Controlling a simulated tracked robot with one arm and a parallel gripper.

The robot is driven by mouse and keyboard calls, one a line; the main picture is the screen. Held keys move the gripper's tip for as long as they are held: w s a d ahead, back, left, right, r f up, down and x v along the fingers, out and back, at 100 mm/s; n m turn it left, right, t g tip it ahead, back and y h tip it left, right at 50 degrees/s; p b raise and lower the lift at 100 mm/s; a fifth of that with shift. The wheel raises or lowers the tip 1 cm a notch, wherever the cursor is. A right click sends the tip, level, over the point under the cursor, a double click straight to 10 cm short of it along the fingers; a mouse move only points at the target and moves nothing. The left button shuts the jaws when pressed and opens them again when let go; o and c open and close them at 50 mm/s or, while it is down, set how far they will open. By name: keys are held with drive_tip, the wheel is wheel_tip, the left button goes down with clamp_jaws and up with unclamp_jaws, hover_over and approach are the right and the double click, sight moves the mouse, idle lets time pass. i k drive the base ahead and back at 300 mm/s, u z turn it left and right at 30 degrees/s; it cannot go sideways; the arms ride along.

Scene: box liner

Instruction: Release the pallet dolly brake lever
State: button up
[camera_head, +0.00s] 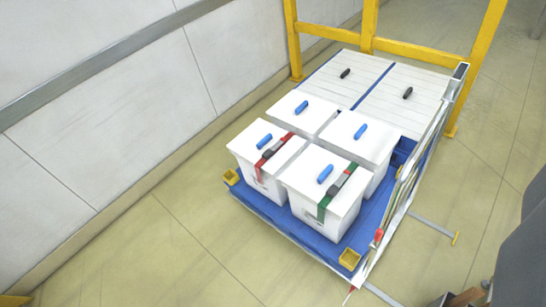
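The pallet dolly (285,229) is a blue platform with a pale metal frame along its right side, standing on the floor in the middle of the view. A small red piece (378,237) sits low on that frame, near the front right corner. A grey bar with a yellow tip (436,229) sticks out to the right from the frame, near floor level. I cannot tell which of these is the brake lever. My gripper is not clearly visible; nothing is seen touching the dolly frame.
Several white lidded boxes (328,178) stand on the dolly, two strapped in red and green. White slatted panels (400,98) lie behind them. A yellow rail (400,47) stands at the back, a white wall (95,110) at left.

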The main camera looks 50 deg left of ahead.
sight(374, 246)
drive_tip(key=z, duration=0.05)
drive_tip(key=i, duration=1)
drive_tip(key=u, duration=0.1)
